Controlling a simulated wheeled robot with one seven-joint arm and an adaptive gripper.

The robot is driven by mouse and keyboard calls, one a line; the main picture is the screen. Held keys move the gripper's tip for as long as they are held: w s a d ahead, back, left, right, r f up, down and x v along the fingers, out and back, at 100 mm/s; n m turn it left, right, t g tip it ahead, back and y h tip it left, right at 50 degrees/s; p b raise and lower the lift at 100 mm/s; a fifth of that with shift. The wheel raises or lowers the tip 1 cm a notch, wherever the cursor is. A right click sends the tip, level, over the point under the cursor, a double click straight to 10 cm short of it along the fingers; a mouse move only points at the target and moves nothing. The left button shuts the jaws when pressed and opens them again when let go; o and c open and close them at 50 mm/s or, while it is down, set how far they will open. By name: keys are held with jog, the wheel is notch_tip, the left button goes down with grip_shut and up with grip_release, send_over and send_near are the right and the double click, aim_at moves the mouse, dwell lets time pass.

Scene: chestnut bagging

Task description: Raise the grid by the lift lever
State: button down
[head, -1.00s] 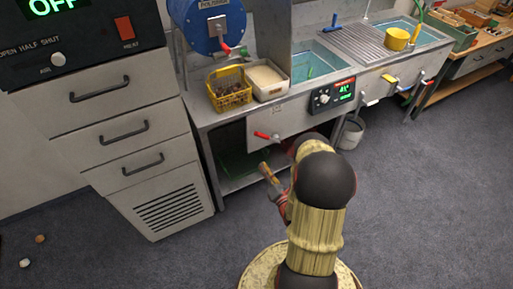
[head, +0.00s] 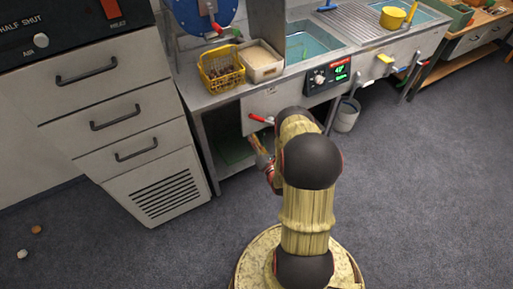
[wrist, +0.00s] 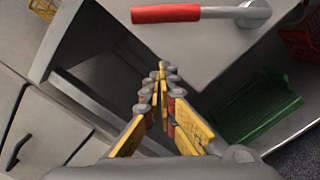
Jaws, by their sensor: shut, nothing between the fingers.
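A lever with a red handle (head: 262,119) sits on the grey front panel below the first water basin (head: 314,46). In the wrist view its red handle (wrist: 166,13) points left from a metal pivot. I cannot tell from a label whether it is the lift lever. I cannot make out the grid; a small green item shows in the basin's water. My gripper (head: 256,140) is just below the red handle, partly hidden by my arm. In the wrist view my gripper's yellow and grey fingers (wrist: 161,74) are together and empty, apart from the handle.
A yellow basket of chestnuts (head: 221,70) and a pale tray (head: 261,60) stand on the counter above. A green crate (wrist: 260,110) is on the shelf below. Yellow (head: 386,59) and other levers are farther right. A drawer cabinet (head: 100,110) stands left.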

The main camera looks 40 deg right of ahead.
jog(key=shift+w+d+r+b, duration=0.35)
jog(key=shift+w+d+r, duration=0.4)
jog(key=shift+d, duration=0.2)
jog(key=shift+w+d+r+b, duration=0.3)
jog(key=shift+w+d+r, duration=0.45)
jog(key=shift+d, duration=0.15)
